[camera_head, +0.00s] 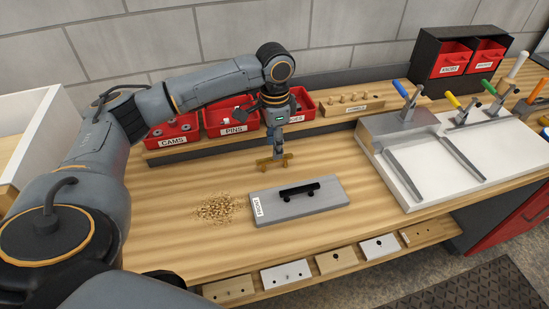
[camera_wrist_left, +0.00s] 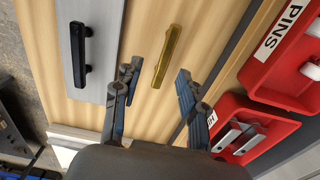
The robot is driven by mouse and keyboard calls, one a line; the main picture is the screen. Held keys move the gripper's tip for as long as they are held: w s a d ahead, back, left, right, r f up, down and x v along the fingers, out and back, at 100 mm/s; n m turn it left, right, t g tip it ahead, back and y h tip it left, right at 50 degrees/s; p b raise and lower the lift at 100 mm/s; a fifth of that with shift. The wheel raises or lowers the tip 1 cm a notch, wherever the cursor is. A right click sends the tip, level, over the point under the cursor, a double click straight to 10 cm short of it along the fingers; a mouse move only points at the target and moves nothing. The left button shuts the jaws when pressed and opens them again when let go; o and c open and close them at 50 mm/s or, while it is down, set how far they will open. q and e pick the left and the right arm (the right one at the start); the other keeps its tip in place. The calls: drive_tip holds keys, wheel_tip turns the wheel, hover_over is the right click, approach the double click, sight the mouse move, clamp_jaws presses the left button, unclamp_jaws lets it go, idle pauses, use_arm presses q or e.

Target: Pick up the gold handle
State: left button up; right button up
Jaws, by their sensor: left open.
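The gold handle (camera_head: 263,164) lies on the wooden bench behind the grey board, directly below my left gripper (camera_head: 278,153) in the head view. In the left wrist view the gold handle (camera_wrist_left: 168,55) is a bar lying beyond and between the spread fingertips of my left gripper (camera_wrist_left: 157,76). The left gripper is open with nothing between its fingers. Whether the fingers touch the handle I cannot tell. A black handle (camera_head: 300,190) sits on the grey board (camera_head: 325,202), and also shows in the wrist view (camera_wrist_left: 79,55). My right gripper is not in view.
Red bins labelled CAMS (camera_head: 173,138) and PINS (camera_head: 234,130) stand along the back. A wooden block with pegs (camera_head: 350,105) is to their right. Loose brown bits (camera_head: 218,209) lie left of the board. A white fixture (camera_head: 425,180) with clamps occupies the right.

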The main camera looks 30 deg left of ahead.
sight(272, 159)
use_arm(q)
drive_tip(key=shift+w+a+f, duration=0.1)
drive_tip(key=shift+f, duration=0.65)
drive_tip(key=shift+a+f, duration=0.1)
drive_tip(key=shift+f, duration=0.25)
drive_tip(key=f, duration=0.2)
drive_tip(key=f+p, duration=0.1)
drive_tip(key=shift+a+f, duration=0.25)
drive_tip(key=shift+f, duration=0.45)
clamp_jaws()
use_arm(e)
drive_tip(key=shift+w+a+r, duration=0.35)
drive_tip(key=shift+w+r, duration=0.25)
